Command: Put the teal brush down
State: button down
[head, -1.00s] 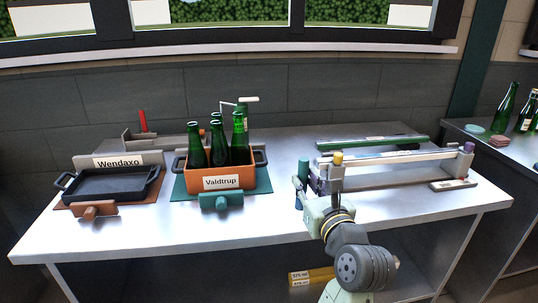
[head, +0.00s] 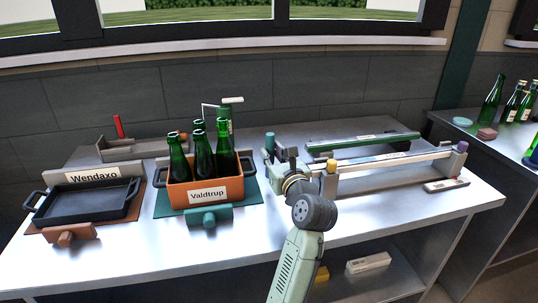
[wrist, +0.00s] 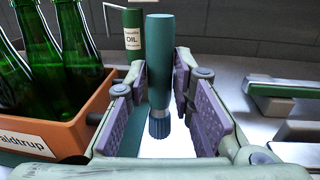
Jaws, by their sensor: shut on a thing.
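The teal brush (wrist: 159,60) stands upright between the purple-padded fingers of my gripper (wrist: 160,108) in the wrist view, its ribbed blue end pointing down. My gripper is shut on it. In the head view the top of the brush (head: 270,140) shows above my gripper (head: 272,158), right of the orange crate. Its lower end is hidden there by the crate and my gripper, so I cannot tell how far it is above the table (head: 345,212).
The orange Valdtrup crate (head: 228,190) of green bottles stands on a teal mat (head: 165,207), close left of my gripper. A green oil tin (wrist: 133,35) stands behind. A rail fixture (head: 390,180) lies right. A black Wendaxo tray (head: 90,203) sits far left.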

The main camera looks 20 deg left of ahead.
aim_at(273, 153)
jog(key=x, duration=0.3)
jog(key=shift+w+a+f+p, duration=0.15)
jog(key=shift+w+p, duration=0.15)
jog(key=shift+w, duration=0.05)
jog(key=shift+f+p, duration=0.5)
jog(key=shift+f, duration=1.3)
jog(key=shift+f, duration=0.1)
jog(key=c, duration=1.4)
grip_release()
